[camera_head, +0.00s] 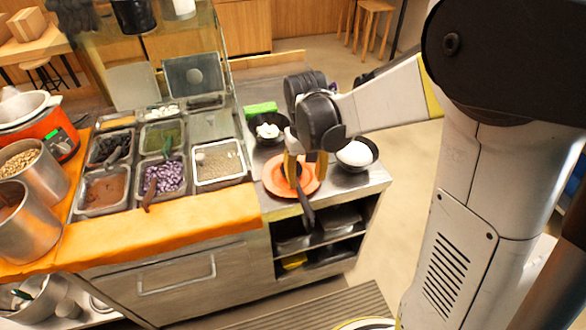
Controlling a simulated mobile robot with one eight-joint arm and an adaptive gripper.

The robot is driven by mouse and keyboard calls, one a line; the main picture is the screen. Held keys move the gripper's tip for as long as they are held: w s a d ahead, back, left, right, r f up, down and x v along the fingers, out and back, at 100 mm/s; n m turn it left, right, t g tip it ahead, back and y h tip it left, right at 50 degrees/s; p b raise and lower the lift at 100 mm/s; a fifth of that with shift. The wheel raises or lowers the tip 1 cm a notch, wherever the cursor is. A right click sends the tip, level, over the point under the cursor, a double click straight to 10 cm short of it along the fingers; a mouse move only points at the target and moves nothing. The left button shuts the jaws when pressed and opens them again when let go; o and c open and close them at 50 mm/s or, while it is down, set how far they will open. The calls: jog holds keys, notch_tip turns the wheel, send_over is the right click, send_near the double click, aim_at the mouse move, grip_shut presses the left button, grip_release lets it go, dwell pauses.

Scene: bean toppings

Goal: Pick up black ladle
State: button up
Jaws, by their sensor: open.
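The black ladle (306,208) rests on an orange plate (271,182) at the right end of the counter. Its dark handle sticks out over the plate's front edge towards me. Its head end is partly hidden by my gripper. My gripper (306,172) is open, pointing down over the plate, with one yellow-tipped finger to each side of the ladle's upper part. I cannot tell whether the fingers touch the ladle or the plate.
A black bowl of white food (356,154) stands close right of my gripper, and another dark bowl (268,130) behind left. Topping trays (218,163) fill the counter to the left. Steel pots (28,222) and an orange cooker (60,140) stand far left.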

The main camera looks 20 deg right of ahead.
aim_at(303, 197)
jog(key=f, duration=0.2)
jog(key=f+b, duration=0.1)
jog(key=f, duration=0.1)
jog(key=shift+w+d+f, duration=0.15)
jog(key=shift+w+f, duration=0.05)
jog(key=shift+f, duration=0.05)
jog(key=f+b, duration=0.1)
jog(key=f, duration=0.1)
jog(key=f+b, duration=0.2)
jog(key=f, duration=0.1)
jog(key=shift+w+a+f, duration=0.25)
jog(key=shift+f, duration=0.1)
jog(key=shift+r, duration=0.1)
jog(key=shift+c, duration=0.5)
grip_shut()
